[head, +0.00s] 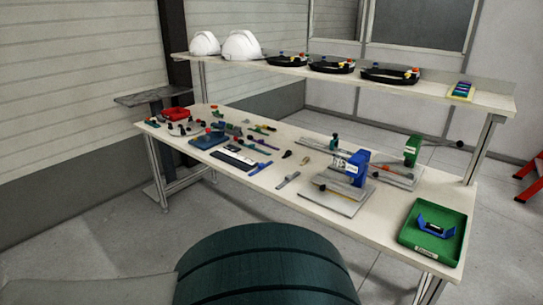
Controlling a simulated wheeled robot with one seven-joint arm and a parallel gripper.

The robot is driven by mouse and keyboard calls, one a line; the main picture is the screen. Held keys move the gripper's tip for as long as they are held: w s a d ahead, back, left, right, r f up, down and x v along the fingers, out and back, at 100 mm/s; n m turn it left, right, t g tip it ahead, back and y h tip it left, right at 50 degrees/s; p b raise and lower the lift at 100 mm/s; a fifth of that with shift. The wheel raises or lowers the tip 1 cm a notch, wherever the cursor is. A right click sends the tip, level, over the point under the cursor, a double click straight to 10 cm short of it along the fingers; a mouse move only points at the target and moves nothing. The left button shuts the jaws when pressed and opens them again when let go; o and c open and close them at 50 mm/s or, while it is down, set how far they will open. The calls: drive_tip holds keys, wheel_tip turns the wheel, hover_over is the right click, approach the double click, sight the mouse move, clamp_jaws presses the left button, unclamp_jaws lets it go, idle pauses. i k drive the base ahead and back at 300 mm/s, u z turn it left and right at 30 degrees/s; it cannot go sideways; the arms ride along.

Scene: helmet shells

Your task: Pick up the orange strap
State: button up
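I cannot pick out an orange strap with certainty. Many small coloured parts lie on the white workbench (235,197), too small to tell apart. A thin yellow-orange piece (258,131) lies among the parts toward the back left of the bench. My gripper is not in view; only a dark teal rounded part of my own body fills the bottom middle.
White helmet shells (241,46) and black rings (331,67) stand on the raised shelf (215,64). Metal fixtures with a blue block (357,168) and a green block (412,150) stand mid-right. A green tray (410,241) sits at the right end, a red bin (175,114) far left.

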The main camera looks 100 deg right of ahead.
sight(386, 168)
drive_tip(key=z, duration=3.95)
drive_tip(key=i, duration=1.65)
